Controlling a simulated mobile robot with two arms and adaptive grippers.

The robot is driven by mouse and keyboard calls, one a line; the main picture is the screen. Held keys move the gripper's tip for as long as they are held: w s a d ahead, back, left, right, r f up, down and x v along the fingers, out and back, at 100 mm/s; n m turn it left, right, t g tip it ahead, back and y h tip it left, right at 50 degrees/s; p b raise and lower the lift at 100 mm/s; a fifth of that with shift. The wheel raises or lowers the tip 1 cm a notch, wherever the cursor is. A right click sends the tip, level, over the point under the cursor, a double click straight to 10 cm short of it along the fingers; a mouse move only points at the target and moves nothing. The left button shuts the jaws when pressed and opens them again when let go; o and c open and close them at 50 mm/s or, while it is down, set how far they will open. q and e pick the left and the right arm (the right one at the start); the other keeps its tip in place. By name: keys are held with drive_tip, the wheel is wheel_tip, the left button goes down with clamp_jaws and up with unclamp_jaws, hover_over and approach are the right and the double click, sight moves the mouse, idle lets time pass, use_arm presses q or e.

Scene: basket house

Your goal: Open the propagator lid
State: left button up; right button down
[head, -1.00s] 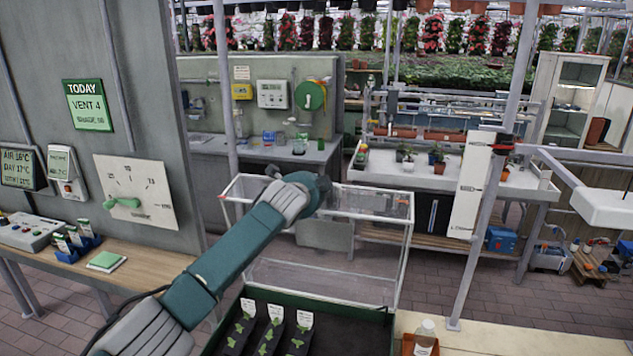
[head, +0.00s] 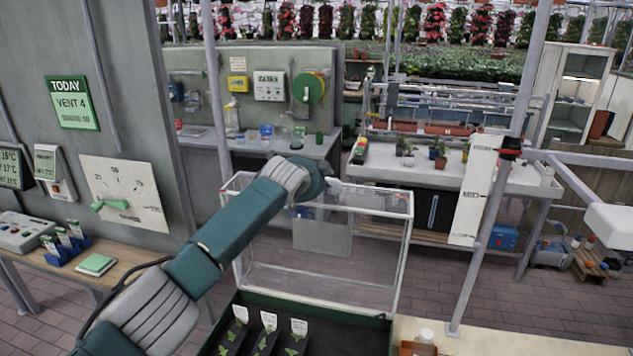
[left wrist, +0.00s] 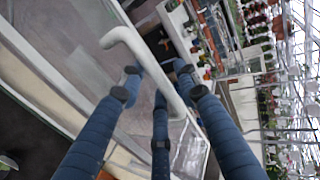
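The propagator stands at bottom centre in the head view, with a dark green base tray (head: 345,319) holding black soil. Its clear lid (head: 320,276), with a white frame, is tilted up, and its inside shows. My left arm crosses over to the top of the lid, and my left gripper (head: 326,188) is at the lid's upper part, its fingers mostly hidden there. In the left wrist view, the dark blue fingers of my left gripper (left wrist: 158,78) close from both sides around the white lid handle (left wrist: 140,55). My right gripper is not in view.
Labelled seedlings (head: 266,338) are in the tray. A bottle in an orange pot (head: 420,345) stands just right of it. A wooden bench (head: 120,268) with a green notebook (head: 96,264) is at left. A grey post (head: 483,245) rises at right. Open floor lies behind.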

use_arm(q)
drive_tip(key=shift+s, duration=0.1)
drive_tip(key=shift+s+r, duration=0.2)
drive_tip(key=shift+s, duration=0.3)
drive_tip(key=v, duration=1.1)
drive_tip(key=shift+a, duration=0.15)
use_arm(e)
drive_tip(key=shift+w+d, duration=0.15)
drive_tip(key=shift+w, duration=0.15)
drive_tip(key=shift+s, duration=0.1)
